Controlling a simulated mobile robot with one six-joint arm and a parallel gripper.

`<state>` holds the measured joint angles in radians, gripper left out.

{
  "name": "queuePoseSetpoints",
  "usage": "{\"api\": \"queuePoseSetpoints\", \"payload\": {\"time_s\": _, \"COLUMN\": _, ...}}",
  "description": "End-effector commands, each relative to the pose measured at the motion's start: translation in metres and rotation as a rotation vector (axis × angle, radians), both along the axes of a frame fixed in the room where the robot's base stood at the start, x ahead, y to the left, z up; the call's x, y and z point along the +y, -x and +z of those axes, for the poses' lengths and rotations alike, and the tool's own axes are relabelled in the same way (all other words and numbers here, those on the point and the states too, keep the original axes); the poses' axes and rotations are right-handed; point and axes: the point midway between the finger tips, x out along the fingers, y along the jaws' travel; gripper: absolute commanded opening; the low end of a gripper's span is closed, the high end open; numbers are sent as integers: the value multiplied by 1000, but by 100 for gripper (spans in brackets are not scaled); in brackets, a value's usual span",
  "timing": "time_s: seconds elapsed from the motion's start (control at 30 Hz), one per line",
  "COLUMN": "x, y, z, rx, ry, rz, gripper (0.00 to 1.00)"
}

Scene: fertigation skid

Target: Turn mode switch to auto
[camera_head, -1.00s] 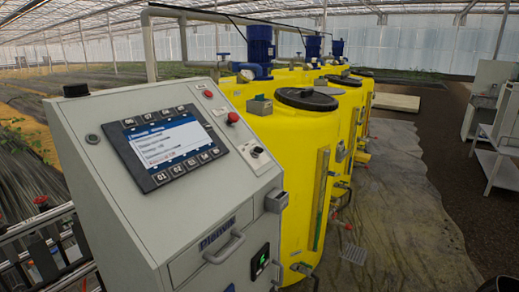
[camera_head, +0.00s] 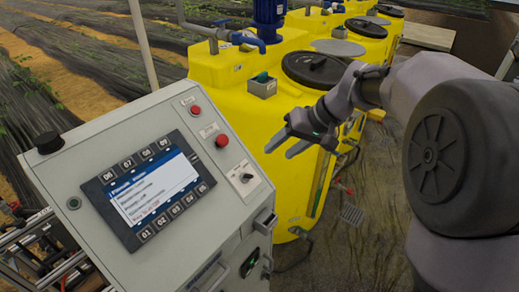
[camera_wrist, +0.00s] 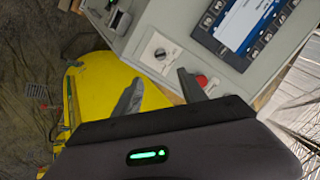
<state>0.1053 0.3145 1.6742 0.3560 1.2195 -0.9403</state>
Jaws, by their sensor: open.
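The mode switch (camera_head: 246,178) is a small black knob on a white plate, at the right side of the grey control panel (camera_head: 110,150). It also shows in the wrist view (camera_wrist: 160,54), just beyond the fingertips. Which position its pointer marks is too small to read. My gripper (camera_head: 281,150) is open and empty, up and to the right of the switch in the head view, in front of the yellow tank. In the wrist view, its two dark fingers (camera_wrist: 160,80) are spread, with the switch beyond the gap. They appear apart from the panel.
A red push button (camera_head: 222,141) and a red lamp (camera_head: 195,110) sit above the switch. A display (camera_head: 150,190) with keys is to its left. Yellow tanks (camera_head: 230,75) stand close behind the panel.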

Motion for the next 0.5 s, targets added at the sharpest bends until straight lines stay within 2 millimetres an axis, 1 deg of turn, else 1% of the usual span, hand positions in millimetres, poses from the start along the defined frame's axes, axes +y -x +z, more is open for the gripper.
{"api": "queuePoseSetpoints", "payload": {"time_s": 0.03, "x": 7, "y": -2, "z": -14, "rx": 5, "ry": 0, "rz": 2, "gripper": 49}}
{"api": "queuePoseSetpoints", "payload": {"time_s": 0.3, "x": 51, "y": -22, "z": -82, "rx": 5, "ry": 2, "rz": 1, "gripper": 49}}
{"api": "queuePoseSetpoints", "payload": {"time_s": 0.4, "x": 63, "y": -29, "z": -100, "rx": 4, "ry": 1, "rz": -1, "gripper": 49}}
{"api": "queuePoseSetpoints", "payload": {"time_s": 0.5, "x": 72, "y": -34, "z": -114, "rx": 2, "ry": 2, "rz": -1, "gripper": 49}}
